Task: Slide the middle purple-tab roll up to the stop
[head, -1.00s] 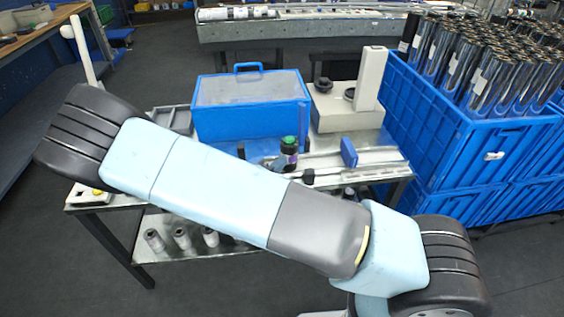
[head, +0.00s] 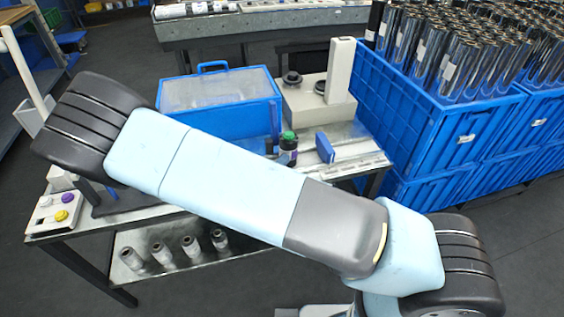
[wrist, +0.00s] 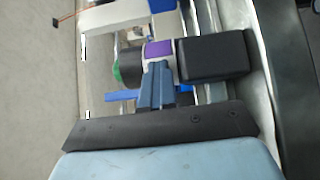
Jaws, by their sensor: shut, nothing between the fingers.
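In the wrist view a roll with a purple band (wrist: 159,48), a dark body and a green end lies across the pale rails. My gripper (wrist: 159,68) is shut and empty, its blue-grey fingertips right at the purple band; whether they touch it I cannot tell. In the head view, a dark upright item with a green top (head: 288,147) and a purplish band stands on the bench beside an upright blue plate (head: 325,148). The plate may be the stop. My arm hides my gripper and part of the bench in the head view.
A black block (wrist: 215,58) lies right of the purple band. A blue lidded box (head: 221,103) and a pale machine (head: 338,82) stand at the bench's back. Blue crates (head: 425,125) of rolls stand right. Several short rolls (head: 190,247) stand on the lower shelf.

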